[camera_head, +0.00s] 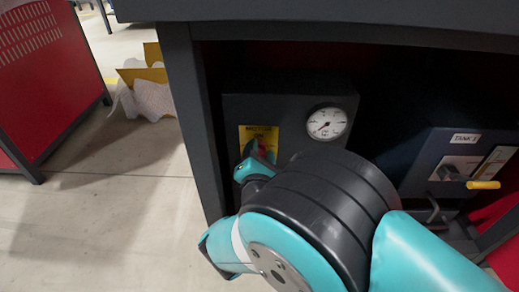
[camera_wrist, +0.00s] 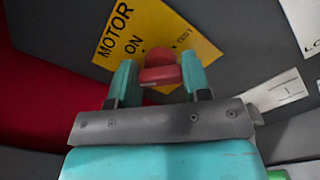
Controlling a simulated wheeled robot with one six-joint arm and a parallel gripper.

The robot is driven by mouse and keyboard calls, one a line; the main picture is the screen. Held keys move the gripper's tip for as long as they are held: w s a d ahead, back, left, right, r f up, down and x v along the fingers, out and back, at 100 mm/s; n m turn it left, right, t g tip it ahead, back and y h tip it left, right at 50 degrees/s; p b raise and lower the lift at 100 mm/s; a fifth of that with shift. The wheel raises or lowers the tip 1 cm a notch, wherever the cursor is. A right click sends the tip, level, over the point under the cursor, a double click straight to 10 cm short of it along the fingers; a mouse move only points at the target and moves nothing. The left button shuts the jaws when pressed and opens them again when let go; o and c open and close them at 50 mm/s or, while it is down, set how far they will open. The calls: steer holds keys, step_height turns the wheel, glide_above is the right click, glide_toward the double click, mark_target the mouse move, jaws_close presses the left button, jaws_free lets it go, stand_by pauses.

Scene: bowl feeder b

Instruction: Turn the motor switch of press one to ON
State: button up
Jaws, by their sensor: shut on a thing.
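The motor switch is a red knob (camera_wrist: 158,60) on a yellow plate (camera_wrist: 152,22) printed "MOTOR" and "ON", with smaller unreadable lettering to the right. My gripper (camera_wrist: 158,72) has one teal finger on each side of the knob and is shut on it. The plate appears tilted in the wrist view. I cannot tell which mark the knob points to. In the head view the yellow plate (camera_head: 251,133) is on the front of a dark box (camera_head: 237,108), and my gripper (camera_head: 257,163) covers most of the knob.
A round white gauge (camera_head: 327,122) sits right of the plate on the same box. Further right is a dark unit labelled TANK (camera_head: 466,138) with a yellow-tipped lever (camera_head: 482,185). A dark frame post (camera_head: 192,120) stands close on the left. Open floor (camera_head: 110,220) lies left of it.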

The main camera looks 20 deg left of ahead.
steer(key=shift+d+f+m+p, duration=0.1)
steer(key=shift+f+m+p, duration=0.1)
steer(key=shift+m, duration=2.05)
steer(key=shift+f+m+p, duration=0.1)
steer(key=shift+m+p, duration=0.05)
steer(key=shift+m, duration=2.1)
steer(key=o, duration=0.9)
steer(key=shift+r, duration=0.1)
steer(key=shift+o, duration=0.2)
steer(key=shift+s, duration=0.1)
